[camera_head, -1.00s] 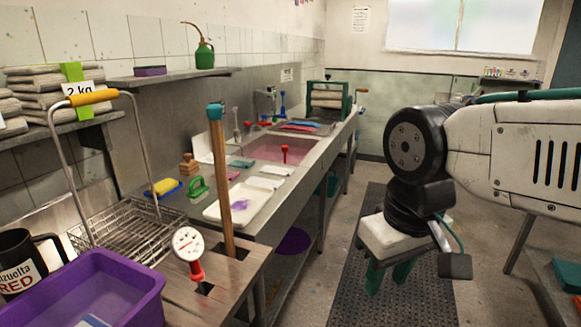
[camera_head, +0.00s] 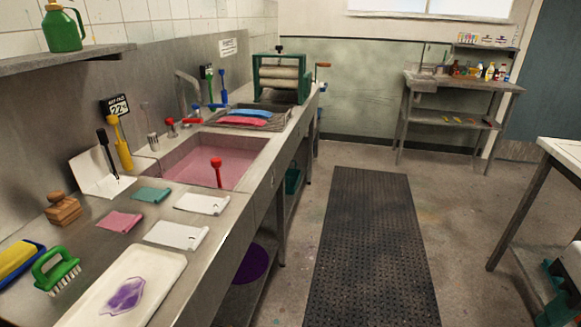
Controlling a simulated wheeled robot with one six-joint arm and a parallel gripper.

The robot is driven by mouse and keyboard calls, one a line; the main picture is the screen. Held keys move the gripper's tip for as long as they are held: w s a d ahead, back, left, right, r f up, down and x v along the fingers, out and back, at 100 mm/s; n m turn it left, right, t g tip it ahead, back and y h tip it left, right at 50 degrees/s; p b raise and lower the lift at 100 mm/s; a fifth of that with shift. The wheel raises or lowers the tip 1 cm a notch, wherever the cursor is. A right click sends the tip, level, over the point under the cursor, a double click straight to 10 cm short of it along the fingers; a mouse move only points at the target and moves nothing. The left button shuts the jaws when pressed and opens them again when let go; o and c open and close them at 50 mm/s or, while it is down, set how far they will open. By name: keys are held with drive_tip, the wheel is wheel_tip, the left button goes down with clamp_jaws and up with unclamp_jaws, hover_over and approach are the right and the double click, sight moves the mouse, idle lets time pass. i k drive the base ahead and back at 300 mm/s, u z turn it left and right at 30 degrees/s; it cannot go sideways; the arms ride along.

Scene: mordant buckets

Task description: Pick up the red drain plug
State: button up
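A red upright piece with a round knob on a thin stem (camera_head: 216,166) stands in the pink liquid of the sink (camera_head: 185,160), near its front edge. It looks like the red drain plug; its lower end is hidden by the liquid. My gripper is not in this view.
The steel counter holds a white tray (camera_head: 95,313) with a purple stain, a green brush (camera_head: 56,271), a wooden stamp (camera_head: 63,209) and several cloths. A roller press (camera_head: 283,77) is farther back. A dark floor mat (camera_head: 368,240) lies clear.

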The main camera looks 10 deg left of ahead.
sight(216, 162)
drive_tip(key=z, duration=0.3)
drive_tip(key=i, duration=1.15)
drive_tip(key=u, duration=0.4)
drive_tip(key=i, duration=0.85)
drive_tip(key=u, duration=1.25)
drive_tip(key=i, duration=0.55)
drive_tip(key=u, duration=0.45)
